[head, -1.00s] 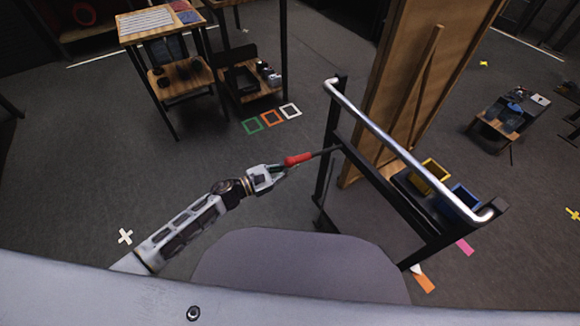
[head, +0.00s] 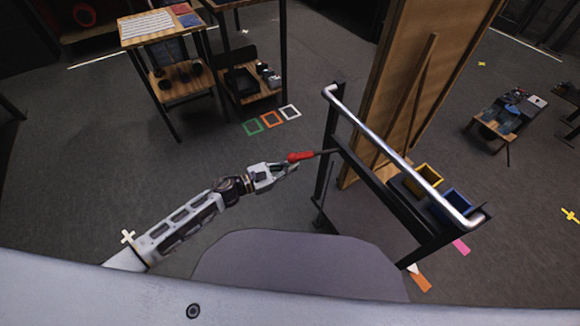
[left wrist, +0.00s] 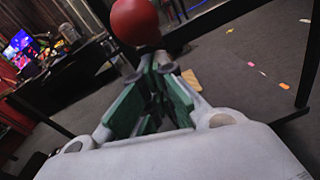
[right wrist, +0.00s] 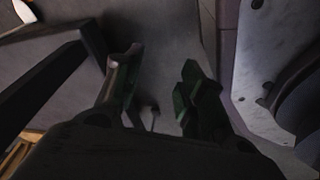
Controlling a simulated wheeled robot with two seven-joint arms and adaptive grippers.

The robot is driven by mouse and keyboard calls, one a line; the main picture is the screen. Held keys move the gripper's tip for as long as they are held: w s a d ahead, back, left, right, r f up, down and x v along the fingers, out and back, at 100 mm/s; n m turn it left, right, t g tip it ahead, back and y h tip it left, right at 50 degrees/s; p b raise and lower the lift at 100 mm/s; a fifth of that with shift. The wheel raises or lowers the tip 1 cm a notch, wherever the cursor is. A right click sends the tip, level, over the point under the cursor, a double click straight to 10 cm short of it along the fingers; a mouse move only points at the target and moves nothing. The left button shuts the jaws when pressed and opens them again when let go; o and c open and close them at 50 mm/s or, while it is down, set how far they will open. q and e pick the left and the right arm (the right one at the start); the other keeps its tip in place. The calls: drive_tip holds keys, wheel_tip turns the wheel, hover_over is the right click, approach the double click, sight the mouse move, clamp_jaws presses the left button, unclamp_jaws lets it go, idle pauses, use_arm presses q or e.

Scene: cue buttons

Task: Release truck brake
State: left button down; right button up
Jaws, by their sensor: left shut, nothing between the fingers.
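The truck is a black-framed cart with a silver push bar (head: 400,158). Its brake lever has a red grip (head: 300,157) on a dark rod that sticks out to the left from the frame's left upright. My left gripper (head: 292,168) is shut and empty, with its tips just beside and below the grip's left end. In the left wrist view, the rounded red end of the grip (left wrist: 135,22) lies just past the closed tips (left wrist: 158,62); I cannot tell if they touch. My right gripper (right wrist: 158,75) shows only in its wrist view, open and empty.
Yellow (head: 428,178) and blue (head: 455,203) bins sit on the truck. A tall wooden panel (head: 405,80) stands behind it. A shelf unit (head: 180,80) stands at the back left and a low table (head: 505,120) at the right.

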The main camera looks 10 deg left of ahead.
use_arm(q)
drive_tip(key=shift+w+d+r+p, duration=0.1)
drive_tip(key=shift+d+r+p, duration=0.05)
drive_tip(key=shift+r+p, duration=0.6)
use_arm(e)
drive_tip(key=shift+s+d+f, duration=0.15)
drive_tip(key=shift+s+d, duration=0.2)
drive_tip(key=shift+s, duration=0.2)
drive_tip(key=shift+s+d+f, duration=0.15)
drive_tip(key=shift+s+d, duration=0.2)
drive_tip(key=shift+s, duration=0.2)
